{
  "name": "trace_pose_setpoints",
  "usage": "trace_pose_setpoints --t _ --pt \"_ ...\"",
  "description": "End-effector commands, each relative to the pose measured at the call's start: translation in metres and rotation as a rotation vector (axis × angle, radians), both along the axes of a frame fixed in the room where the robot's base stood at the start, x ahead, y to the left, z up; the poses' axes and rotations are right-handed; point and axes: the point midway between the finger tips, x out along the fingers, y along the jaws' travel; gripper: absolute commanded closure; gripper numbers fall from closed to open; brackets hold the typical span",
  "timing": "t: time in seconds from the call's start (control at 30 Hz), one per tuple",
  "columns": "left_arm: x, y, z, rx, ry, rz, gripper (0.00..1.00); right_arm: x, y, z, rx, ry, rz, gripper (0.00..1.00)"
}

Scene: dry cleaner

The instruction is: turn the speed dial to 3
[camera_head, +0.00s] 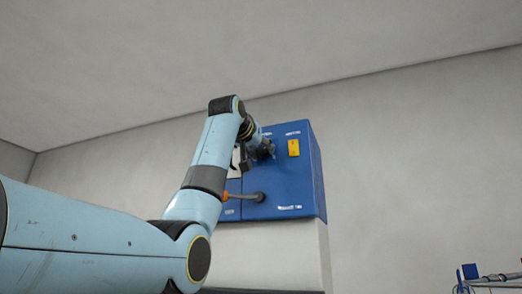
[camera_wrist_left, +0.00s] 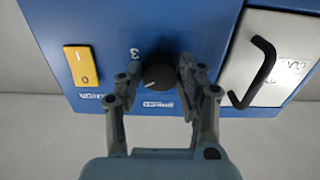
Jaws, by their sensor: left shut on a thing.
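My left gripper (camera_head: 264,151) is at the front of a blue machine box (camera_head: 288,185), and its wrist and fingers hide the speed dial in the head view. In the left wrist view, the round black speed dial (camera_wrist_left: 158,73) sits between the fingers of my left gripper (camera_wrist_left: 157,76), which is shut on it. A pale pointer line shows on the dial's lower left part. A white "3" (camera_wrist_left: 134,54) is printed on the blue panel just left of the dial. My right gripper is in neither view.
A yellow switch (camera_wrist_left: 82,66) marked 1 and 0 is left of the dial; it also shows in the head view (camera_head: 294,148). A pale plate with a black handle (camera_wrist_left: 258,74) is to the right. A grey-knobbed lever (camera_head: 257,197) sticks out below my gripper.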

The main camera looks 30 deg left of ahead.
Motion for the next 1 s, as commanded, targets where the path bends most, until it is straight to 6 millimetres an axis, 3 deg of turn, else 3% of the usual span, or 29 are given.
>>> trace_pose_setpoints --t 0.37,1.0 --pt "-0.0004 0.0005 0.0007 0.107 0.025 0.001 0.95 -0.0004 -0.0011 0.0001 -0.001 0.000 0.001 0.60" --pt "-0.0008 0.0015 0.0017 0.663 0.157 0.001 0.95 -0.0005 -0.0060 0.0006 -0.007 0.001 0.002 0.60"
